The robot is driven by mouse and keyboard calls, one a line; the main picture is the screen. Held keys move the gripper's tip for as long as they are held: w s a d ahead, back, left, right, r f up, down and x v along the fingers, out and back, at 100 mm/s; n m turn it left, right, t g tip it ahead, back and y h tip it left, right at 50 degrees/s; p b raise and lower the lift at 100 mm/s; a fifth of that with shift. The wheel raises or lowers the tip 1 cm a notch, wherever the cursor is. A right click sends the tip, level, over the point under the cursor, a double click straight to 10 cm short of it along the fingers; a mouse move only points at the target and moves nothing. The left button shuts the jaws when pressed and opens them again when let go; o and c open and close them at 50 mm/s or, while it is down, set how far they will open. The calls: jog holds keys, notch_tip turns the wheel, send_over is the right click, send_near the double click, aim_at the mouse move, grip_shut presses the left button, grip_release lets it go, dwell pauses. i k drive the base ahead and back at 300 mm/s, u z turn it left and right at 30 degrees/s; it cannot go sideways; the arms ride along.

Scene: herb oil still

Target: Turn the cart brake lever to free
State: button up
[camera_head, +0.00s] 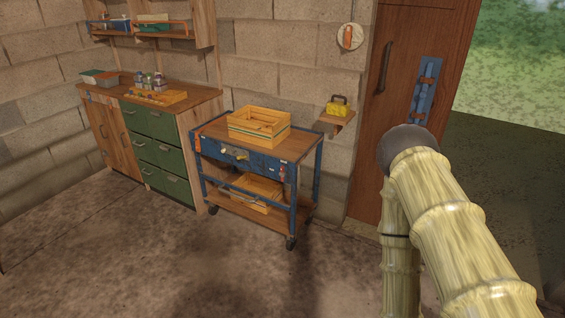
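A blue-framed cart (260,162) with wooden shelves stands in the middle, against the block wall. A small red-orange piece (282,173) sits on its right front post. Another small red piece (197,145) is at its left front corner. Either may be the brake lever; I cannot tell which, nor how it is set. The drawer front carries a small yellowish handle (241,154). My arm fills the right side of the picture, bent at a dark joint. My gripper is not in view.
A wooden crate (259,138) stands on the cart's top, and another (258,204) on its lower shelf. A bench with green drawers (161,172) is to the left. A wall shelf (335,122) holds a yellow item. A wooden door (400,80) is right. Floor in front is clear.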

aim_at(281, 174)
jog(key=u, duration=0.6)
jog(key=k, duration=0.65)
jog(key=u, duration=0.95)
jog(key=i, duration=1.25)
jog(key=z, duration=0.9)
jog(key=i, duration=0.4)
jog(key=z, duration=0.5)
